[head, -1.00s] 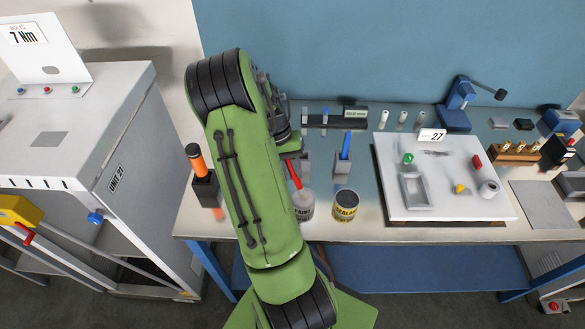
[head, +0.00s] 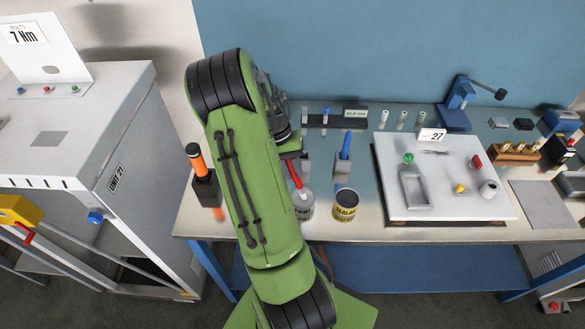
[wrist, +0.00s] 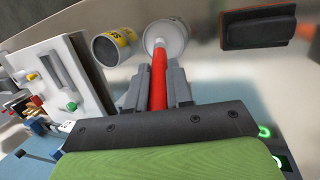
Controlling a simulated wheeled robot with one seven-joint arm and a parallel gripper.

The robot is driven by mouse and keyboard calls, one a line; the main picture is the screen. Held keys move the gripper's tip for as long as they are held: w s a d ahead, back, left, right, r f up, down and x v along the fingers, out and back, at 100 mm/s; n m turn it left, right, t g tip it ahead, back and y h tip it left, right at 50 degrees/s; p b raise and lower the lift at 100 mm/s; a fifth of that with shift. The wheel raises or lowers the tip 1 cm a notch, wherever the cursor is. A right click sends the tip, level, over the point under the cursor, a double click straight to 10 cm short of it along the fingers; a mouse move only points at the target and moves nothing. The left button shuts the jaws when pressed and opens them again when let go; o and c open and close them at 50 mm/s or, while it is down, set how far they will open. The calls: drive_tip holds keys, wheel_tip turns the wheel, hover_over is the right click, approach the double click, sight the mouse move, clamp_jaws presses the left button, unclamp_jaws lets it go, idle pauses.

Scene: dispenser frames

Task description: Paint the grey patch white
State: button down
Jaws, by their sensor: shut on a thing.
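The grey patch (head: 49,139) is a flat dark square on the light top of the cabinet marked UNIT 21, at the left of the head view. My gripper (wrist: 157,88) is shut on a red-handled tool (wrist: 159,72), which looks like the brush. The red handle also shows in the head view (head: 294,174). Its far end reaches the mouth of the paint can (head: 302,207), which also shows in the wrist view (wrist: 176,33). I cannot tell how deep it is in, and its tip is hidden. My arm covers part of the bench beside it.
A sealer can (head: 346,205) stands right of the paint can. A blue-handled tool (head: 345,146) and an orange-handled tool (head: 196,158) stand in holders. A white board (head: 450,205) with small parts lies to the right. A gap separates the cabinet (head: 150,190) from the bench.

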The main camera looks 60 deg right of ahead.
drive_tip(key=shift+r+p, duration=2.7)
drive_tip(key=shift+r, duration=0.9)
drive_tip(key=shift+f, duration=0.1)
